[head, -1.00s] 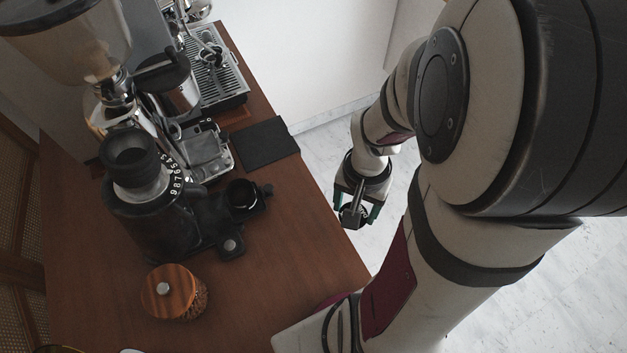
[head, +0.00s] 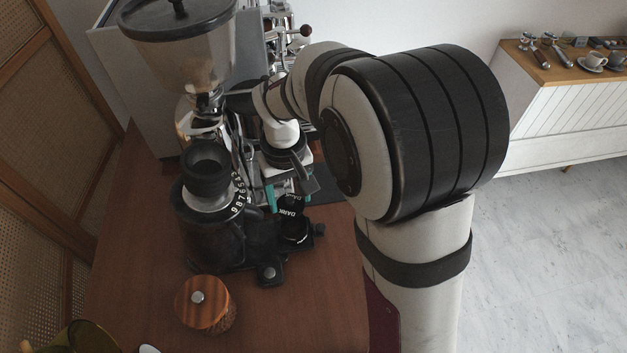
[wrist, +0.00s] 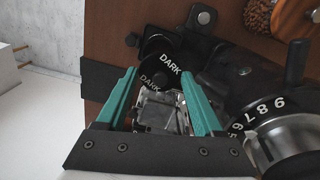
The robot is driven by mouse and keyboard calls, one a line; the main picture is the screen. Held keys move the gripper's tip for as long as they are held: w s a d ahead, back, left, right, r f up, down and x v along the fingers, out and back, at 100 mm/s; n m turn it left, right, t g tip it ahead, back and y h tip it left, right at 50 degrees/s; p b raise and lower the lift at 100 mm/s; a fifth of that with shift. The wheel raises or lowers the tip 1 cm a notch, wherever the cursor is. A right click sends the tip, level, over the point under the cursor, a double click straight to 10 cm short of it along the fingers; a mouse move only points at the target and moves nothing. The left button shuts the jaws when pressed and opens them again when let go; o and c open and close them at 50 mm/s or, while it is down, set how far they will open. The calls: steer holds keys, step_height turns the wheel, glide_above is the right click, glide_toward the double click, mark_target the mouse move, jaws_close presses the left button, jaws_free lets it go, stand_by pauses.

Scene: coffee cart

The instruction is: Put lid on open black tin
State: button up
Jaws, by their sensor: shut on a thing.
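My gripper (head: 290,196) is in the head view above the wooden counter, just behind the open black tin (head: 297,235). Its teal fingers show in the wrist view (wrist: 157,74), shut on a small black lid (wrist: 154,80) with white DARK lettering. The lid also shows in the head view (head: 290,205), close to the tin's rear edge and seemingly apart from its rim. The tin also shows in the wrist view (wrist: 156,44), just beyond the fingertips. The exact gap between lid and tin cannot be told.
A black grinder (head: 215,225) with a numbered dial stands left of the tin. A wood-lidded jar (head: 207,305) stands in front. An espresso machine (head: 285,45) is behind. The counter (head: 320,310) is clear in front of the tin.

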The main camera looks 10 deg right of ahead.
steer(key=shift+f, duration=2.95)
steer(key=shift+d+f, duration=0.1)
steer(key=shift+f, duration=0.05)
steer(key=o, duration=1.3)
steer(key=shift+r, duration=3.55)
steer(key=shift+c, duration=0.2)
